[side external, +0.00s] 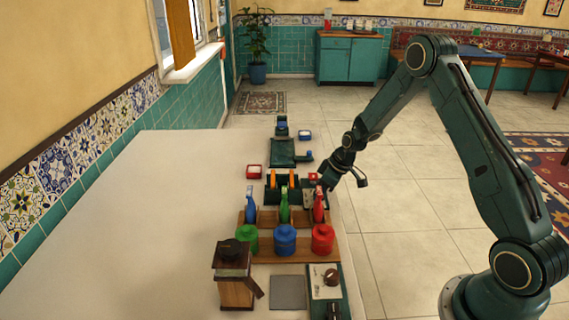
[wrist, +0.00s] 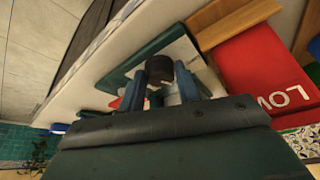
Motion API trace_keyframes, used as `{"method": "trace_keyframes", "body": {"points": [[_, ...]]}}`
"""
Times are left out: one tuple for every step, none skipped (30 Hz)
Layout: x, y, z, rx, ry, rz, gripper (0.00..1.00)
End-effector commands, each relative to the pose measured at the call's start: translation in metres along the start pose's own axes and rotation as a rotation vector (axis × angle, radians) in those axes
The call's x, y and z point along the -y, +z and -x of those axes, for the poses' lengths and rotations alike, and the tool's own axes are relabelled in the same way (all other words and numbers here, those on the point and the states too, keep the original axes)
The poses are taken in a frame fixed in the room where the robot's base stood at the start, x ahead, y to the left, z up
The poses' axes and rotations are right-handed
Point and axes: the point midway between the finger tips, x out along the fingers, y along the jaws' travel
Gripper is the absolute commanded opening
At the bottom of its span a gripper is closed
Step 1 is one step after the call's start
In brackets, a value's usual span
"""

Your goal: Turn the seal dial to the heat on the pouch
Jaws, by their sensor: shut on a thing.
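My gripper (side external: 325,183) is at the right end of the sealing station in the side view. A red pouch (wrist: 262,70) with white letters reading "LOW", partly cut off, lies to the right of the fingers in the wrist view. In the side view the dial is hidden behind my gripper.
A wooden rack (side external: 266,217) holds blue, green and red upright items. Green, blue and red canisters (side external: 285,238) stand in front. A wooden grinder (side external: 234,276) and a panel with knobs (side external: 326,283) are nearest. The table's left side (side external: 150,220) is clear.

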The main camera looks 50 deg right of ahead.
Motion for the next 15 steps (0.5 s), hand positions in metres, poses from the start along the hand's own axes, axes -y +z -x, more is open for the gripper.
{"method": "trace_keyframes", "body": {"points": [[-0.0002, -0.0002, 0.0006, 0.000, 0.001, 0.001, 0.10], [-0.0002, -0.0001, 0.0006, 0.000, 0.000, 0.001, 0.10], [-0.0002, -0.0002, 0.0006, 0.000, 0.000, 0.001, 0.10], [-0.0002, -0.0001, 0.0006, 0.000, 0.000, 0.001, 0.10], [-0.0002, -0.0002, 0.0006, 0.000, 0.000, 0.001, 0.10], [-0.0003, -0.0002, 0.0006, 0.000, 0.000, 0.001, 0.41], [-0.0003, -0.0002, 0.0005, 0.000, 0.000, 0.001, 0.47], [-0.0003, -0.0002, 0.0005, 0.000, 0.000, 0.001, 0.53], [-0.0003, -0.0001, 0.0005, 0.000, 0.000, 0.002, 0.54], [-0.0002, -0.0001, 0.0004, 0.000, 0.000, 0.002, 0.54], [-0.0002, -0.0001, 0.0004, 0.000, 0.000, 0.002, 0.54], [-0.0002, -0.0001, 0.0003, 0.000, 0.000, 0.002, 0.54], [-0.0002, -0.0001, 0.0003, 0.000, 0.000, 0.002, 0.54], [-0.0002, -0.0001, 0.0002, 0.000, 0.000, 0.002, 0.54], [-0.0002, 0.0000, 0.0002, 0.000, 0.000, 0.002, 0.54]]}}
